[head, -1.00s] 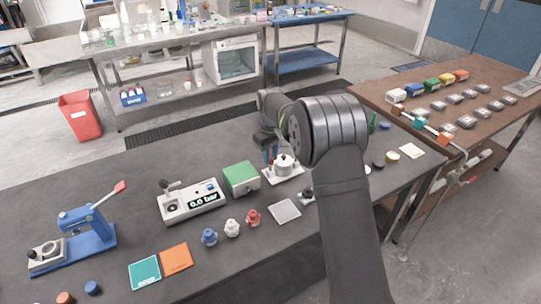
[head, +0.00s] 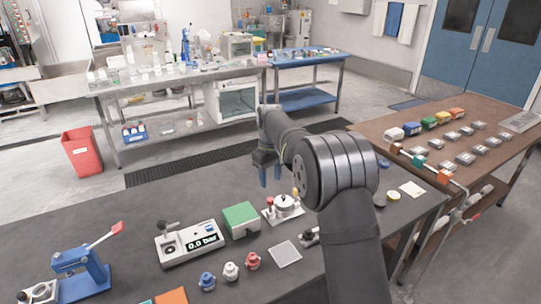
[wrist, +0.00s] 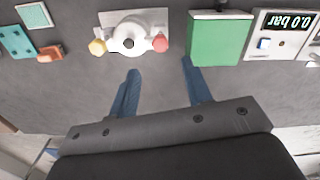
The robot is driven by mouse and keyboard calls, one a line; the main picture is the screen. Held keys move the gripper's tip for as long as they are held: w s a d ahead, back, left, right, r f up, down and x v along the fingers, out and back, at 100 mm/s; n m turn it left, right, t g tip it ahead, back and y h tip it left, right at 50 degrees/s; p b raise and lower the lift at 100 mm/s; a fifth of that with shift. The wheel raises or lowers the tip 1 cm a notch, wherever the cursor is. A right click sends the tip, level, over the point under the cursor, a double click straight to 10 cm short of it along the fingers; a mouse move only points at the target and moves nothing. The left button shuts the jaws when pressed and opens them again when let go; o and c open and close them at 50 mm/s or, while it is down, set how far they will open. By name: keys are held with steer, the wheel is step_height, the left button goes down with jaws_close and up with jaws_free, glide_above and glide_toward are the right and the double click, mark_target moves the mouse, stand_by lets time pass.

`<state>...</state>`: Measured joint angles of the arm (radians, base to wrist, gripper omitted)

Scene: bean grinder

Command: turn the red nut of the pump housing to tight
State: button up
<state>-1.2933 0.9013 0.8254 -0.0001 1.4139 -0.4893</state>
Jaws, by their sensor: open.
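The pump housing (head: 284,205) is a pale round body on a light plate on the dark bench. It also shows at the top of the wrist view (wrist: 128,32). Its red nut (wrist: 160,43) is on the right side there, and its yellow nut (wrist: 97,46) on the left. In the head view the red nut (head: 269,202) is on the housing's left. My gripper (head: 270,176) is above and behind the housing in the head view. In the wrist view its blue fingers (wrist: 162,88) are apart with nothing between them, clear of the red nut. How tight the nut is cannot be told.
A green box (head: 240,219) stands close beside the housing, with a gauge unit (head: 190,243) reading 0.0 bar beyond it. A grey square pad (head: 285,254) and blue, white and red fittings (head: 231,271) lie in front. A blue press (head: 80,275) stands at the left.

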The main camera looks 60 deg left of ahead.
step_height(320, 180, up, 9)
glide_above(270, 199)
steer(key=shift+d+r, duration=0.1)
steer(key=shift+d, duration=0.05)
stand_by(0.6)
step_height(270, 199, down, 18)
steer(key=shift+r, duration=0.25)
stand_by(0.3)
